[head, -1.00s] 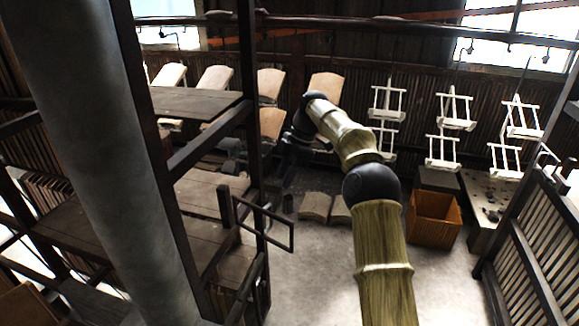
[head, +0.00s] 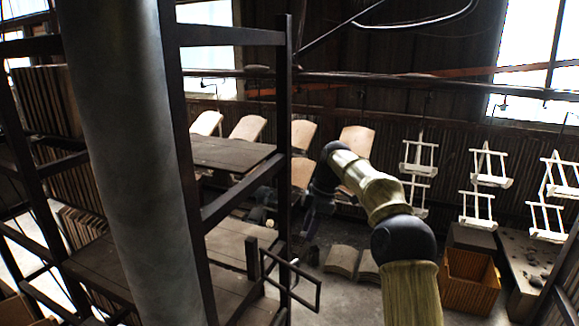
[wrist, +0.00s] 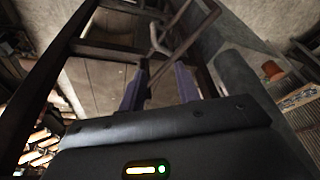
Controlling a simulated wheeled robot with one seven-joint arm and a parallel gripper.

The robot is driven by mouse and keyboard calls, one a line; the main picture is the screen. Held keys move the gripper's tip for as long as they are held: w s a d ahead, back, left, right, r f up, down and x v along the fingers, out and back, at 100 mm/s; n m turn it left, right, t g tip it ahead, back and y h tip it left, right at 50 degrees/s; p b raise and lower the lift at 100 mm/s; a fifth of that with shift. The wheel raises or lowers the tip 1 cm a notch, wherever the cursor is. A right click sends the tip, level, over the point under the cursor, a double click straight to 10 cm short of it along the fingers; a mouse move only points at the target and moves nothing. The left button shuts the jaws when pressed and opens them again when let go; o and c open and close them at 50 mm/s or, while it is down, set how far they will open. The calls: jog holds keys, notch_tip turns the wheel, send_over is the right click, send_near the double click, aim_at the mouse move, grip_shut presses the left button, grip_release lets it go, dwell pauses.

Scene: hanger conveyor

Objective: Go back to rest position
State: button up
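My gripper shows in the wrist view (wrist: 160,82), with two purple fingers standing apart. I see nothing held between them. Dark metal bars and a brown board lie beyond the fingertips. In the head view my arm reaches away from the lower right, and its dark far end is beside the shelf rack. The fingers are too dark and small there to make out.
A dark metal rack (head: 287,120) with wooden shelves stands left of my arm. Wooden panels (head: 248,128) and white hangers (head: 484,165) hang from the rail behind. An orange crate (head: 468,284) and a grey block (head: 527,268) stand at right.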

jog(key=s+a+f+m+h, duration=0.1)
jog(key=s+a+f+m, duration=0.1)
jog(key=s+m, duration=0.15)
jog(key=m+t+h, duration=0.1)
jog(key=m, duration=0.2)
send_over(309, 277)
jog(key=shift+f, duration=0.8)
jog(key=s+d+f+m, duration=0.3)
jog(key=s+m, duration=0.1)
jog(key=s, duration=0.4)
jog(key=s+d+f+m+t+h+b, duration=0.1)
jog(key=s+d+f+m, duration=0.1)
jog(key=s, duration=0.6)
jog(key=s+d+f+m+t, duration=0.1)
jog(key=s+d+f+m, duration=0.2)
jog(key=s+m, duration=0.3)
jog(key=shift+s+d+f+h+b, duration=0.35)
jog(key=shift+s+f, duration=0.3)
jog(key=shift+s, duration=0.45)
jog(key=shift+m, duration=0.25)
